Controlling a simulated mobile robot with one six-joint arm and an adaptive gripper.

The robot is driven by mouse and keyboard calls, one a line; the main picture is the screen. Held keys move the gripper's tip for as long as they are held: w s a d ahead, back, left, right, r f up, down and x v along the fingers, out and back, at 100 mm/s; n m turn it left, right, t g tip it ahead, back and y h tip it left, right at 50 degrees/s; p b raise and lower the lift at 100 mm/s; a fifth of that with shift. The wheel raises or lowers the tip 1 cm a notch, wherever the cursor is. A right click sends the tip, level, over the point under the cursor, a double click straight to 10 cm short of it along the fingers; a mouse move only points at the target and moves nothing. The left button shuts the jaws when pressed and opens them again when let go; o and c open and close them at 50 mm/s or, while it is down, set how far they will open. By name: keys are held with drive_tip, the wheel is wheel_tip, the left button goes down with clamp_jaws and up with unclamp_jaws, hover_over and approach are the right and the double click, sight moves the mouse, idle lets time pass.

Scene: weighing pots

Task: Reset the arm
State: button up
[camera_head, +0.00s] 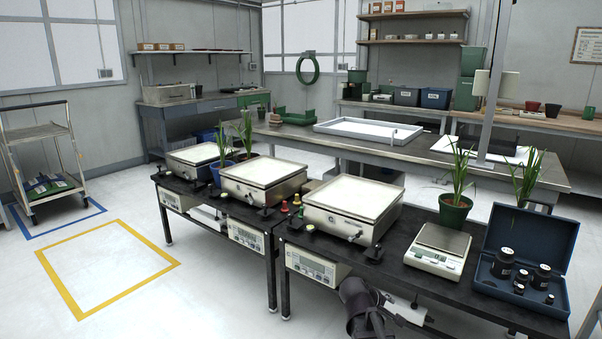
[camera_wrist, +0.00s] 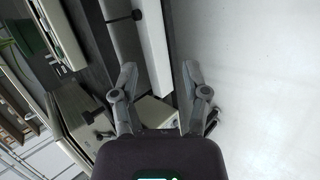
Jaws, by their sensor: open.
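My gripper (camera_wrist: 158,72) shows in the wrist view with its two fingers spread apart. Nothing is held between them. Behind the fingers the wrist view shows the bench edge and pale floor, turned sideways. In the head view a dark part of my arm (camera_head: 361,306) is at the bottom centre, in front of the black bench. The fingertips cannot be made out clearly there.
The black bench (camera_head: 400,268) carries large balances (camera_head: 352,209), a small scale (camera_head: 437,252), a green plant pot (camera_head: 455,213) and an open blue weight case (camera_head: 530,235). A blue pot (camera_head: 222,174) stands further left. Floor at the left front is clear.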

drive_tip(key=s+a+m+g+y+p, duration=0.2)
drive_tip(key=s+a+m+y+p, duration=0.15)
drive_tip(key=s, duration=0.35)
drive_tip(key=s+a+m+g+y+p, duration=0.25)
drive_tip(key=s+m+y, duration=0.2)
drive_tip(key=s, duration=0.25)
wheel_tip(320, 180, up, 39)
drive_tip(key=p, duration=3.7)
drive_tip(key=shift+a+f, duration=0.2)
drive_tip(key=shift+a, duration=0.25)
